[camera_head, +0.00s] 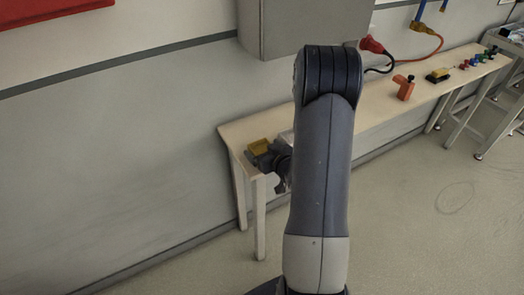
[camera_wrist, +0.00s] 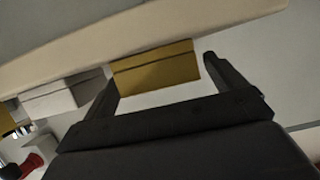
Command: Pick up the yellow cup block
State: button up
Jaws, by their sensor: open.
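The yellow cup block (camera_head: 261,146) lies near the left end of a long narrow table (camera_head: 234,133). In the wrist view, the yellow block (camera_wrist: 155,68) shows as a plain box shape between the two dark fingers of my gripper (camera_wrist: 160,64). The fingers are spread wide, one toward each end of the block, with nothing held. I cannot tell whether either finger touches it. In the head view, my arm and wrist hide most of the gripper and part of the table beside the block.
A pale box (camera_wrist: 62,97) sits left of the block in the wrist view. An orange object (camera_head: 404,87), a yellow and black block (camera_head: 438,76) and several small coloured pieces stand farther right on the table. A grey wall cabinet (camera_head: 290,25) hangs above. The floor in front is clear.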

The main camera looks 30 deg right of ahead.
aim_at(257, 144)
jog(key=x, duration=0.3)
jog(key=shift+w+a, duration=0.1)
jog(key=shift+w, duration=0.15)
jog(key=c, duration=1.1)
